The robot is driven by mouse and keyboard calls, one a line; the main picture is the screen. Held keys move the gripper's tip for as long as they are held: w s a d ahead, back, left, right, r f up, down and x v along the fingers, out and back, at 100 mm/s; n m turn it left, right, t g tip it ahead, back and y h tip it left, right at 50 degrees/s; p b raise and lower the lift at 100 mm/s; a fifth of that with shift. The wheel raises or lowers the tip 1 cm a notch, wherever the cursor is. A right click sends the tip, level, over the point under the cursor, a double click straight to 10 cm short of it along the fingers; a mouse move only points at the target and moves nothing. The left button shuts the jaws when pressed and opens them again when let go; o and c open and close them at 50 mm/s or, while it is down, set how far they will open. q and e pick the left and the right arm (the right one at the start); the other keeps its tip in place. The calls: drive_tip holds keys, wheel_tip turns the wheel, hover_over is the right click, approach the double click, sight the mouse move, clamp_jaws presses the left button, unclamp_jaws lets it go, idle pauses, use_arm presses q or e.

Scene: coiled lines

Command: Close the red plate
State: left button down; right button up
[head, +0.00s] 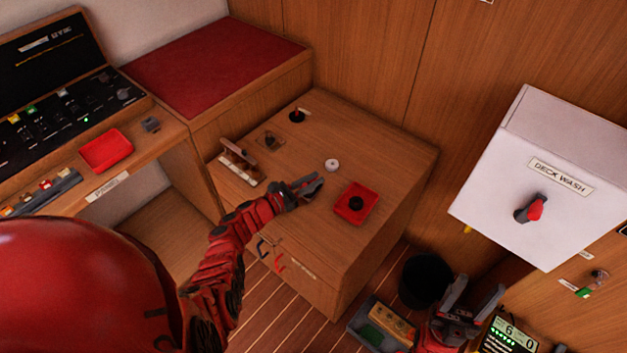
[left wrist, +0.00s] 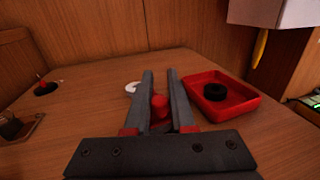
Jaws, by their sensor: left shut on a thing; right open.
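My left gripper (head: 311,186) is low over the wooden counter. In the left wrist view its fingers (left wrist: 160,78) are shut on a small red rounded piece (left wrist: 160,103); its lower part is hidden. I cannot tell whether this piece is the red plate. A white disc (head: 332,165) lies just beyond the fingers and is partly hidden in the left wrist view (left wrist: 132,87). A red square tray (head: 341,211) holding a black ring (head: 356,203) sits to the right. My right gripper (head: 472,298) is open and empty at the lower right.
A black round fitting with a red top (head: 297,115) stands at the counter's back. A white DECK WASH box (head: 540,170) juts out at the right. A black bin (head: 425,280) stands below the counter.

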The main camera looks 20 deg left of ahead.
idle(0.4)
use_arm(q)
drive_tip(key=c, duration=0.8)
unclamp_jaws()
drive_tip(key=shift+o, duration=0.2)
drive_tip(key=v, duration=1.7)
drive_tip(key=shift+s+a, duration=0.15)
drive_tip(key=shift+s, duration=0.05)
